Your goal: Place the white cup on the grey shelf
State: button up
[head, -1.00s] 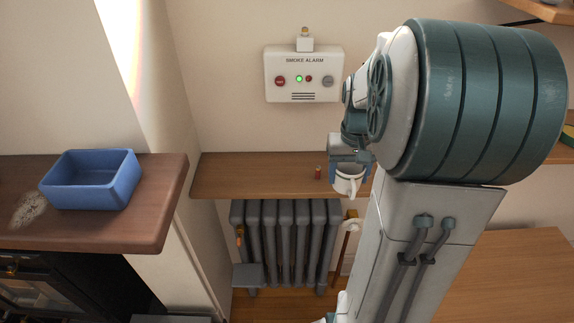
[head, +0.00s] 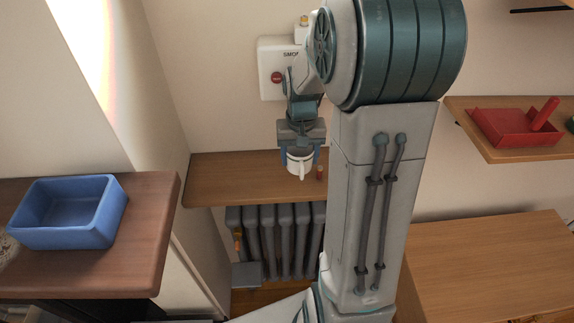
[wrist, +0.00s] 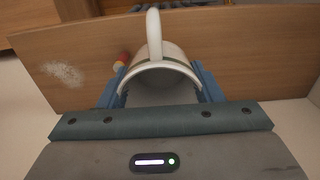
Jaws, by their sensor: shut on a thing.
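The white cup (head: 299,162) hangs in my gripper (head: 299,157), with its handle toward the head camera. My gripper's blue fingers close on both sides of the cup. In the wrist view the cup (wrist: 160,72) sits between the fingers (wrist: 160,88), its handle at the top. In the head view the cup overlaps the front part of a brown wooden wall shelf (head: 225,180); I cannot tell whether it touches it. No clearly grey wall shelf shows. A small grey flat-topped piece (head: 247,275) stands by the radiator; I cannot tell if it is the shelf.
A small red-orange item (head: 320,172) is on the wooden shelf, close beside the cup. A grey radiator (head: 285,240) is below. A blue bin (head: 68,222) stands on the left ledge. A red tray (head: 500,127) rests on the right shelf. A white alarm box (head: 268,68) is behind my arm.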

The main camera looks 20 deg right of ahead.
jog(key=shift+w+a+f, duration=0.9)
jog(key=shift+w+a, duration=0.05)
jog(key=shift+a, duration=0.25)
jog(key=shift+f+p, duration=0.4)
jog(key=shift+f, duration=1.6)
jog(key=shift+f, duration=0.1)
jog(key=o, duration=0.7)
jog(key=shift+f, duration=0.15)
jog(key=o, duration=0.4)
jog(key=shift+r, duration=0.25)
